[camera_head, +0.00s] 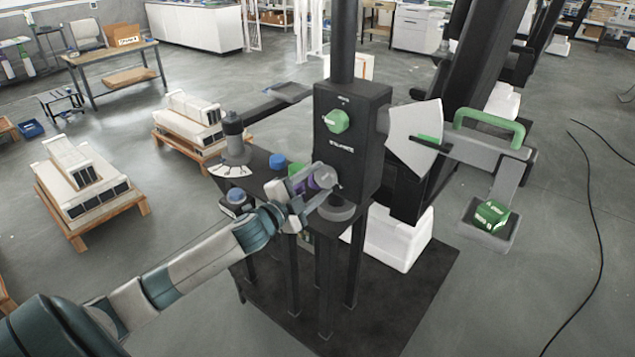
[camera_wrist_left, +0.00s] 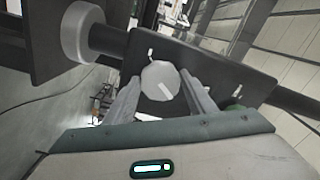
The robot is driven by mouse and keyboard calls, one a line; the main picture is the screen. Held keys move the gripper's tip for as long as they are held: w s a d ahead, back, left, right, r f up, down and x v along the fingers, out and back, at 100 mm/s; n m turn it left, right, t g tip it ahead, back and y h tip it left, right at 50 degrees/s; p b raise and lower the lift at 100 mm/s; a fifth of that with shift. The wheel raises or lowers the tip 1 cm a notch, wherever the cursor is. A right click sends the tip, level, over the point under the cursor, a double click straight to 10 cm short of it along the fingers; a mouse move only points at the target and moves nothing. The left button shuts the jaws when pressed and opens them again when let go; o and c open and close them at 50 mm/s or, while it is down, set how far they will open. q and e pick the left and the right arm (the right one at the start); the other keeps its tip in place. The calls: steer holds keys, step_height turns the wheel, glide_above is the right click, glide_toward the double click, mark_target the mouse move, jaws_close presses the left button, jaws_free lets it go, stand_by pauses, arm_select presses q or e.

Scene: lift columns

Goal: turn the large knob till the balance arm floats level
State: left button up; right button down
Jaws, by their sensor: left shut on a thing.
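My left gripper (camera_head: 312,185) is shut on a round grey knob (camera_head: 325,176) low on the front of the dark column box (camera_head: 352,150). In the left wrist view the same knob (camera_wrist_left: 160,82), with a white mark on its face, sits between the two fingers. A smaller green knob (camera_head: 336,121) is higher on the box. The balance arm (camera_head: 478,152) reaches right from a white fan-shaped scale (camera_head: 408,138) with a green pointer. The arm seems to slope slightly down to the right; I cannot tell if it floats level. My right gripper is not in view.
A dark bench (camera_head: 262,172) with blue-topped and purple parts stands close left of my gripper. White stacks on pallets (camera_head: 80,180) lie farther left.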

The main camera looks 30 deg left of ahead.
arm_select(q)
steer(key=o, duration=1)
steer(key=shift+o, duration=0.2)
steer(key=shift+s+a+f+b, duration=0.15)
steer(key=shift+s+b, duration=0.2)
steer(key=shift+s, duration=0.5)
steer(key=s+a+b, duration=0.1)
steer(key=s+b, duration=0.3)
steer(key=s, duration=1.1)
steer(key=shift+s, duration=0.3)
